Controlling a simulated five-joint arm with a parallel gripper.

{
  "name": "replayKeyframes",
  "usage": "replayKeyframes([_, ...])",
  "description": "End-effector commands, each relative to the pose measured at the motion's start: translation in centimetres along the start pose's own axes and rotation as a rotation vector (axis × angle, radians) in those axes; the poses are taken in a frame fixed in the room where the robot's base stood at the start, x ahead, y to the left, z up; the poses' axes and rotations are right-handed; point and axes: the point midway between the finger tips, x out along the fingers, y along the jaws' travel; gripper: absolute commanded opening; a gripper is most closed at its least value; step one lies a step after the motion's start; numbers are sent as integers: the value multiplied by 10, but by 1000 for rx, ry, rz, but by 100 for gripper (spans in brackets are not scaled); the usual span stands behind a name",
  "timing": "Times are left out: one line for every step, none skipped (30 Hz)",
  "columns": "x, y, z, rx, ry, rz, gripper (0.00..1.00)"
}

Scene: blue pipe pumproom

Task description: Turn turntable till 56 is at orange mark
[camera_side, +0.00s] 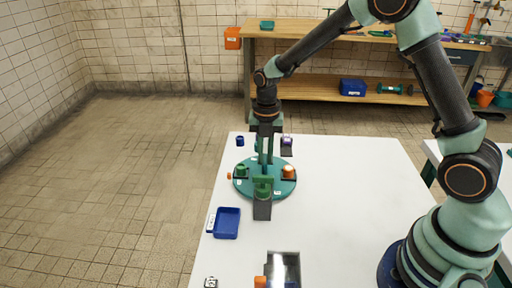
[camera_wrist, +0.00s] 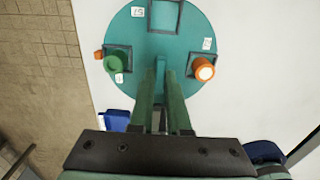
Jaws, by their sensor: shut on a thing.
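The teal turntable (camera_side: 248,189) lies on the white table; it also shows in the wrist view (camera_wrist: 160,35). A green cylinder (camera_wrist: 117,62) and an orange, white-topped cylinder (camera_wrist: 203,69) stand in square frames on opposite sides. The far frame is empty. Small white number labels sit near the rim (camera_wrist: 207,44), too blurred to read surely. The orange mark (camera_side: 229,176) is beside the left rim, near the green cylinder; it also shows in the wrist view (camera_wrist: 98,55). My gripper (camera_side: 265,160) points down over the turntable's middle, shut on its hub; the contact is mostly hidden.
A blue tray (camera_side: 227,222) lies to the front left. A dark block with a green top (camera_side: 262,209) stands at the near rim, and a dark stand (camera_side: 287,147) behind. A blue cup (camera_side: 240,141) is at the back left. The table's right side is clear.

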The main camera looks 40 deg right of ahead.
Motion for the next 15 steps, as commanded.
replayKeyframes([-2, 1, -1, -3, 0, 0, 0])
replayKeyframes([-2, 1, -1, -2, 0, 0, 0])
replayKeyframes([-2, 1, -1, -2, 0, 0, 0])
replayKeyframes([-2, 1, -1, -2, 0, 0, 0])
replayKeyframes([-2, 1, -1, -2, 0, 0, 0])
replayKeyframes([-2, 1, -1, -2, 0, 0, 19])
replayKeyframes([-2, 1, -1, -2, 0, 0, 30])
replayKeyframes([-2, 1, -1, -2, 0, 0, 42])
replayKeyframes([-2, 1, -1, -1, 0, 0, 45])
replayKeyframes([-2, 1, 0, -1, 0, 0, 45])
replayKeyframes([-1, 1, 0, -1, 0, 0, 45])
replayKeyframes([-1, 0, 0, -1, 0, 0, 45])
replayKeyframes([-1, 0, 0, -1, 0, 0, 45])
replayKeyframes([-1, 0, 0, 0, 0, 0, 45])
replayKeyframes([-1, 0, 0, 0, 0, 0, 45])
